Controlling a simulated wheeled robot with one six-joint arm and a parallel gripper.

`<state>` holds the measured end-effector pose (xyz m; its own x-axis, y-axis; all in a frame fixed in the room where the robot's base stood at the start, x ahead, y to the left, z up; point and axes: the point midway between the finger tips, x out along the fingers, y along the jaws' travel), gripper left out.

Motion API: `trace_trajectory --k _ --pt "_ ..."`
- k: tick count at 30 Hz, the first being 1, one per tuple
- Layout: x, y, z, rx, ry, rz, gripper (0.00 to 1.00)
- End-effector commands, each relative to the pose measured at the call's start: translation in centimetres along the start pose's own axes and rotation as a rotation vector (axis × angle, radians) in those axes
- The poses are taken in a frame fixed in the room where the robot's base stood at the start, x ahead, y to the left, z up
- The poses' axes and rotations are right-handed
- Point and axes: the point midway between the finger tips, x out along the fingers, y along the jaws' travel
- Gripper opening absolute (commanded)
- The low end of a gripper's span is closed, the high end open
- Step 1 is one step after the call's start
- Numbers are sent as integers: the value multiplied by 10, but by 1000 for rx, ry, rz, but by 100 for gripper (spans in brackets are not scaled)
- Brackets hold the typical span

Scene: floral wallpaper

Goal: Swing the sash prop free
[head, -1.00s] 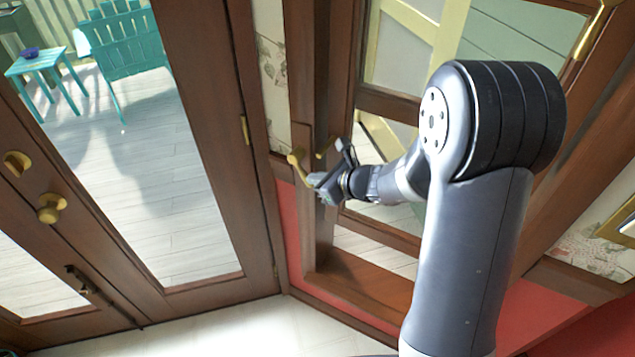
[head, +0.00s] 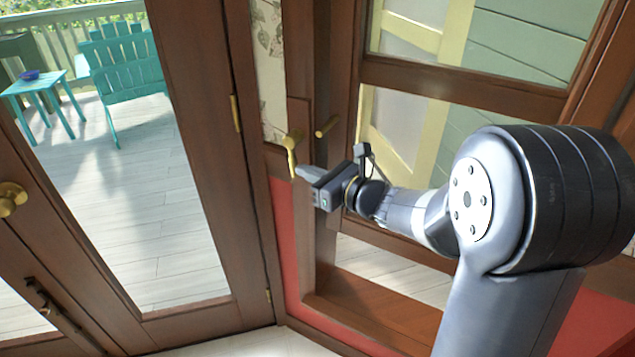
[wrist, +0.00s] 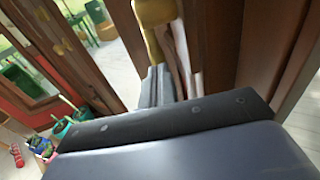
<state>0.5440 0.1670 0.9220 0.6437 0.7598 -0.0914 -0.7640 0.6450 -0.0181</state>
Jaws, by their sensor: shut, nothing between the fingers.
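A brass lever (head: 291,150), which looks like the sash prop, is on the dark wooden window post. It hangs nearly straight down from its rounded top. A shorter brass peg (head: 327,127) sticks out just to its right. My gripper (head: 302,172) is shut and empty, with its fingertips at the lever's lower end.
The wooden window (head: 480,85) stands right of the post, with a wooden sill (head: 365,300) below. A glazed door (head: 165,200) with a brass knob (head: 10,199) is on the left. Several small coloured things (wrist: 48,145) lie on the floor in the wrist view.

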Motion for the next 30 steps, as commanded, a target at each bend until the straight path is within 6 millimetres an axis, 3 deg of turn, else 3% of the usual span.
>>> trace_trajectory --k 1,9,30 --pt "2 1 -10 3 -24 1 0" --pt "10 2 -9 23 -129 2 0" --pt "19 5 -10 22 -119 4 0"
